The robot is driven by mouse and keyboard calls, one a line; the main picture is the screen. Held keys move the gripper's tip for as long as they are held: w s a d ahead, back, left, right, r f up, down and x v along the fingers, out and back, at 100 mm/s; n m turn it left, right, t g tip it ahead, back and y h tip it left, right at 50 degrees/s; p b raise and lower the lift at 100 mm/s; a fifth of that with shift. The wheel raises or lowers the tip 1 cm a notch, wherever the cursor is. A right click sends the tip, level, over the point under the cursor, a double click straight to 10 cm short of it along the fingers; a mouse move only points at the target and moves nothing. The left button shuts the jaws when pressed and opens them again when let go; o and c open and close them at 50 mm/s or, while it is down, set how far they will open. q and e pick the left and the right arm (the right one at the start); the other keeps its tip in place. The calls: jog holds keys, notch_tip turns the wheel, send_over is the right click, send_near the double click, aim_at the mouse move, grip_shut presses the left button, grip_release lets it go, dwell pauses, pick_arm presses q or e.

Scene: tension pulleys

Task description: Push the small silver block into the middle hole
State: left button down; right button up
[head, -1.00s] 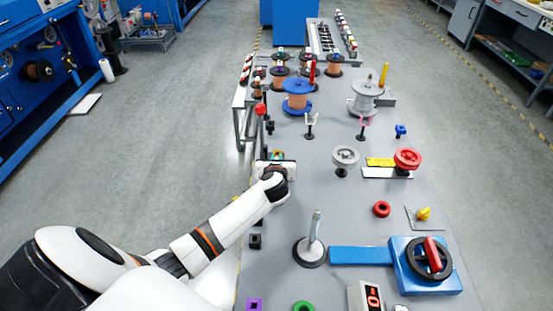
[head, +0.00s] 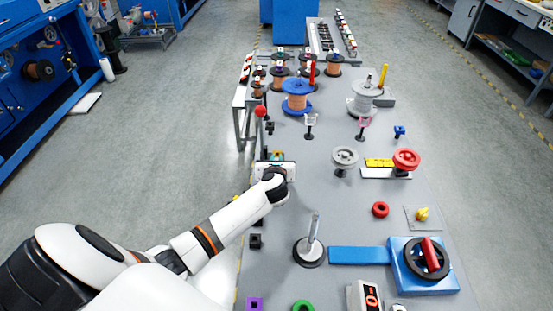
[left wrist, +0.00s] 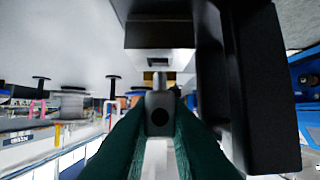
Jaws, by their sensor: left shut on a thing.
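My left gripper (head: 277,156) is at the left edge of the grey table, mostly hidden behind my own wrist in the head view. Just beyond the block is a dark fixture (left wrist: 160,34) with a small light-rimmed rectangular opening (left wrist: 158,63). The block's tip points toward this fixture; I cannot tell whether they touch or which hole this is. My right gripper is not in view.
A tall black upright (left wrist: 245,90) stands close on the right in the left wrist view. In the head view, a red-knobbed post (head: 261,111), spools (head: 297,95) and pulleys (head: 345,158) stand beyond and right of the gripper. A metal spindle (head: 312,240) stands nearer.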

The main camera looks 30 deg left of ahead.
pick_arm(q)
jog(key=shift+f, duration=0.15)
dwell(0.3)
jog(key=shift+f+b, duration=0.6)
jog(key=shift+f, duration=0.25)
jog(key=shift+s+d+f, duration=0.1)
jog(key=shift+s+f, duration=0.1)
jog(key=shift+f, duration=0.15)
jog(key=c, duration=1.3)
grip_release()
jog(key=shift+f, duration=0.1)
jog(key=shift+c, duration=0.2)
jog(key=shift+s, duration=0.1)
jog(key=shift+s+d, duration=0.1)
jog(key=shift+d, duration=0.1)
jog(key=r+v, duration=0.1)
jog(key=v, duration=1)
jog(key=shift+p, duration=0.4)
